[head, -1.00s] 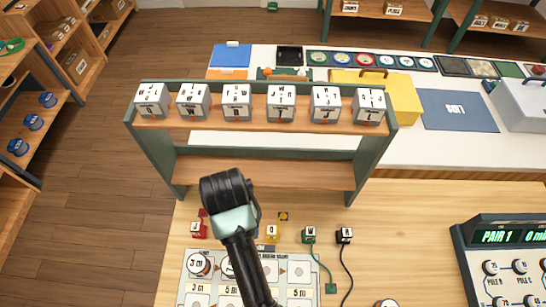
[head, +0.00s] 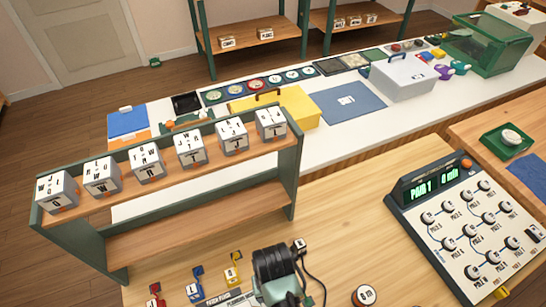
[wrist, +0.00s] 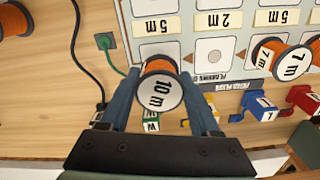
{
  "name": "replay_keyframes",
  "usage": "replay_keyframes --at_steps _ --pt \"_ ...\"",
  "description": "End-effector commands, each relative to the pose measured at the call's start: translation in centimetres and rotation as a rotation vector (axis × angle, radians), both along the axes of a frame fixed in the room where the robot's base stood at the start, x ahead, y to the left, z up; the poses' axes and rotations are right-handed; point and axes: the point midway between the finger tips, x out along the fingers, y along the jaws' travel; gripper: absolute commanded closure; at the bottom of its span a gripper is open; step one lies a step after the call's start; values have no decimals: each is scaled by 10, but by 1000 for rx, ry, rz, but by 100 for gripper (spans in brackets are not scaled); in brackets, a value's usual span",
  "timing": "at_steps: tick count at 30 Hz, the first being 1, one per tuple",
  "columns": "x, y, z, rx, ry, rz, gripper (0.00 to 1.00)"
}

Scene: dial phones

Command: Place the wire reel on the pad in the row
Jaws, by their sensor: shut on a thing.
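A "7 m" reel (wrist: 280,60) stands on a pad farther right. In the head view my dark wrist is at the bottom middle; the fingers and held reel are hidden.
A loose reel (head: 365,295) lies on the wooden table right of my arm. Lettered plugs, such as a yellow one (head: 232,275), stand near the shelf rack (head: 190,220) with lettered cubes.

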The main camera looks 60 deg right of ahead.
Motion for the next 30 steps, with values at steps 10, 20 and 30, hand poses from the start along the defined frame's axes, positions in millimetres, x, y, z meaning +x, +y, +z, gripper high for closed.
replay_keyframes --at_steps 10,20,30 --pt "0 0 -34 0 0 0 97" --pt "0 0 -36 0 0 1 30" --pt "0 0 -36 0 0 1 7"
